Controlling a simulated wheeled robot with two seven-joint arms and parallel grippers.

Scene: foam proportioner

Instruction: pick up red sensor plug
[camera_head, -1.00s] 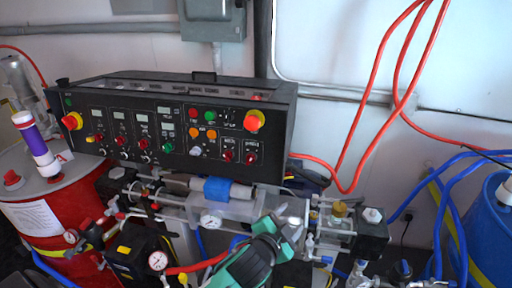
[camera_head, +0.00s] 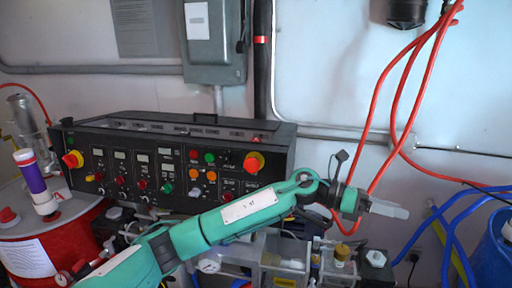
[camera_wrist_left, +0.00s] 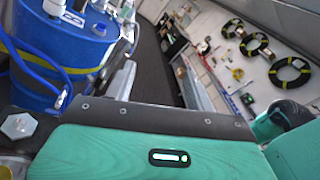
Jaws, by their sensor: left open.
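I cannot make out a red sensor plug for certain in either view. Red hoses (camera_head: 395,110) hang on the wall at the right of the head view, from a dark fitting (camera_head: 407,12) at the top. My left arm reaches in from the lower left, in front of the control panel. My left gripper (camera_head: 388,209) is open, with grey fingers pointing right, in front of the lower part of the hoses. I see nothing held in it. In the left wrist view, the mount and green housing hide much of the nearby area. My right gripper is not in view.
The black control panel (camera_head: 170,160) stands behind my left arm. A red drum (camera_head: 45,245) is at the left and a blue barrel (camera_head: 492,250) with blue hoses at the right. Pipes and valves (camera_head: 285,262) sit below the arm. Coiled black hoses (camera_wrist_left: 255,45) show in the wrist view.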

